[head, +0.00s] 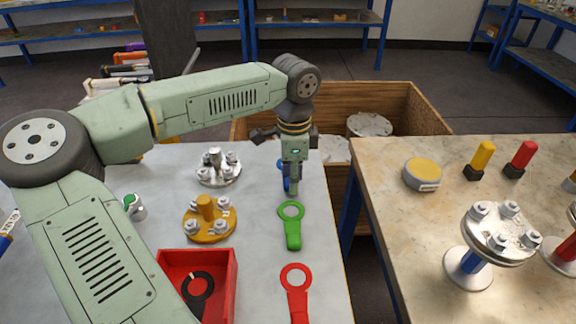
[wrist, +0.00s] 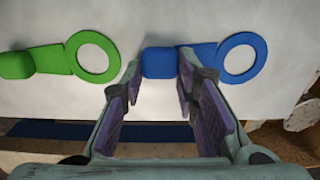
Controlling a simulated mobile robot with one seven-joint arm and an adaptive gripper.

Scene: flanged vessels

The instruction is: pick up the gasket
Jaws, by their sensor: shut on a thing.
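The blue gasket (wrist: 240,57) is a flat ring with a handle that ends in a raised block. My gripper (wrist: 160,72) is shut on this block, one finger on each side, with the ring to the right of the fingers in the wrist view. In the head view my gripper (head: 291,178) points down at the grey table's far right part and hides most of the blue gasket (head: 286,184). A green gasket (head: 292,211) of the same shape lies nearer, and a red gasket (head: 296,279) lies nearer still. The green gasket (wrist: 92,56) is also in the wrist view, left of my fingers.
A red tray (head: 231,285) holds a black ring-shaped piece (head: 198,291). A silver flange (head: 218,168) and an orange flange (head: 208,217) stand left of the gaskets. A wooden crate (head: 415,108) is behind. A gap separates the grey table from the stone-topped table (head: 400,225).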

